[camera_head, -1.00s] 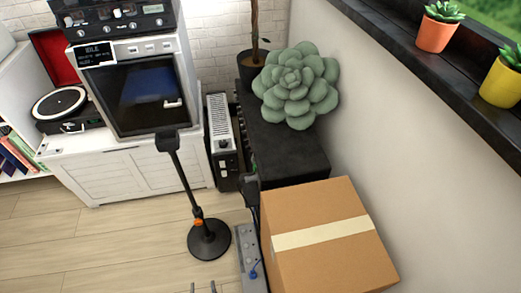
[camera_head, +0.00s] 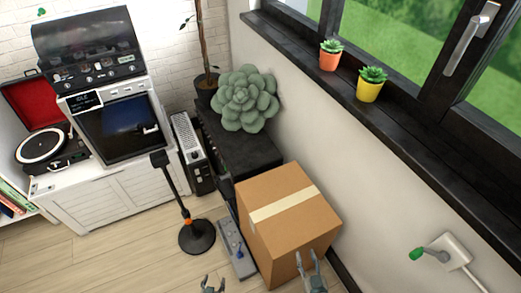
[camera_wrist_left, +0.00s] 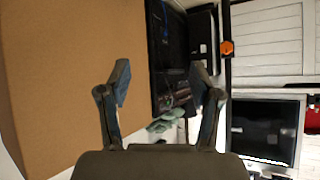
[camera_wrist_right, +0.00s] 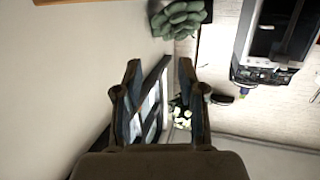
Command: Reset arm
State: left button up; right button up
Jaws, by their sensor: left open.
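My left gripper (camera_head: 212,286) shows at the bottom edge of the head view, left of the cardboard box. In the left wrist view its fingers (camera_wrist_left: 160,82) are spread apart with nothing between them. My right gripper (camera_head: 311,272) shows at the bottom of the head view, in front of the lower part of the box. In the right wrist view its fingers (camera_wrist_right: 160,70) are also apart and empty. Most of both arms is out of the head view.
The taped cardboard box (camera_head: 290,215) stands close to the left gripper and fills the left of its wrist view. A black round-based stand (camera_head: 197,237) and a grey power strip (camera_head: 237,248) are left of it. The wall and windowsill (camera_head: 400,130) bound the right side.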

pick_arm(q)
jog(key=s+r+g+p, duration=0.2)
jog(key=s+g+p, duration=0.1)
jog(key=s, duration=0.5)
jog(key=s+r+m+g+p, duration=0.1)
jog(key=s+r+g+p, duration=0.2)
jog(key=s+p, duration=0.2)
jog(key=s+d+r+g+p, duration=0.1)
jog(key=s+r+g+p, duration=0.1)
jog(key=s, duration=0.9)
jog(key=shift+s+r+g+h+p, duration=0.2)
jog(key=shift+g+h+p, duration=0.25)
jog(key=shift+p, duration=0.55)
pick_arm(e)
jog(key=s+d+f+g+h, duration=0.1)
jog(key=s+d+f+g, duration=0.2)
jog(key=s+f, duration=0.3)
jog(key=s+d+f+g+h, duration=0.1)
jog(key=s+d+f+g, duration=0.2)
jog(key=s, duration=1.1)
jog(key=s+d+f+g+h, duration=0.1)
jog(key=s+d+f+g, duration=0.2)
jog(key=s+f+g, duration=0.5)
jog(key=shift+s+f+m+h, duration=0.3)
jog(key=shift+s+f+h, duration=0.1)
jog(key=shift+s, duration=0.5)
pick_arm(q)
jog(key=shift+d, duration=0.15)
